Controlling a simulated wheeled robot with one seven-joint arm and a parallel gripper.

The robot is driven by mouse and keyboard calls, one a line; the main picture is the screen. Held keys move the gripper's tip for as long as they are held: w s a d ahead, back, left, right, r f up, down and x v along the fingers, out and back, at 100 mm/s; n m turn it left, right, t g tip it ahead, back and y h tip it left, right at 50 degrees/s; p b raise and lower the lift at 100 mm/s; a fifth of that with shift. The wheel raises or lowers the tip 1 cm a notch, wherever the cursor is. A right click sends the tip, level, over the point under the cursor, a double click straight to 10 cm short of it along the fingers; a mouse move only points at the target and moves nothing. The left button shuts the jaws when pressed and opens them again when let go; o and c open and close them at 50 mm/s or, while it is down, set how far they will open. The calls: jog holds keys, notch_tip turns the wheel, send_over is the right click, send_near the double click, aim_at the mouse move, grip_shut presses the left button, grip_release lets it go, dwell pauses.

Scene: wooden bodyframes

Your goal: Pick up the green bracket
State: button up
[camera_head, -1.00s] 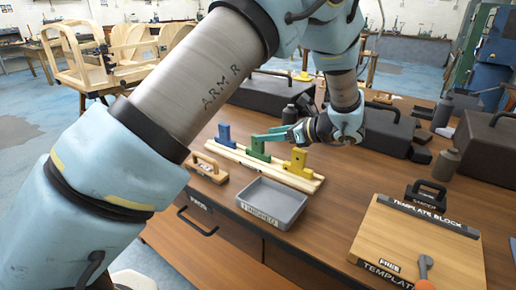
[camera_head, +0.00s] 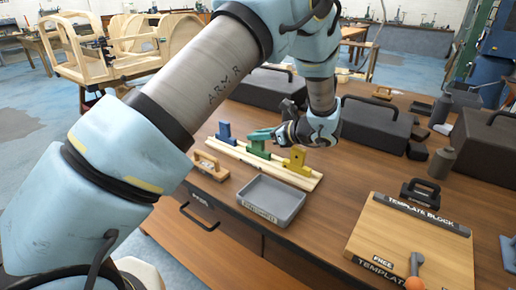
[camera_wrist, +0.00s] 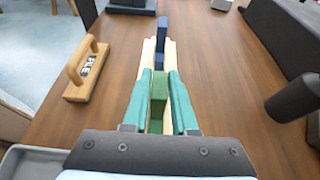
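The green bracket (camera_head: 259,152) stands on the pale wooden rails (camera_head: 240,155), between a blue bracket (camera_head: 225,132) and a yellow bracket (camera_head: 296,158). In the wrist view the upright part of the green bracket (camera_wrist: 158,92) lies between the two teal fingers of my gripper (camera_wrist: 160,75), one on each side. The fingers are apart, with narrow gaps to the bracket; contact is not clear. In the head view my gripper (camera_head: 262,134) reaches in from the right at the bracket's top and hides part of it. The blue bracket (camera_wrist: 162,36) shows beyond the fingertips.
A grey tray (camera_head: 284,211) sits in front of the rails. A wooden-handled file block (camera_head: 211,165) lies at their left. Dark toolboxes (camera_head: 373,125) stand behind. A template board (camera_head: 405,235) lies at the right. Bare tabletop lies between tray and board.

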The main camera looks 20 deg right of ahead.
grip_shut()
jog(key=shift+r, duration=0.1)
dwell(0.4)
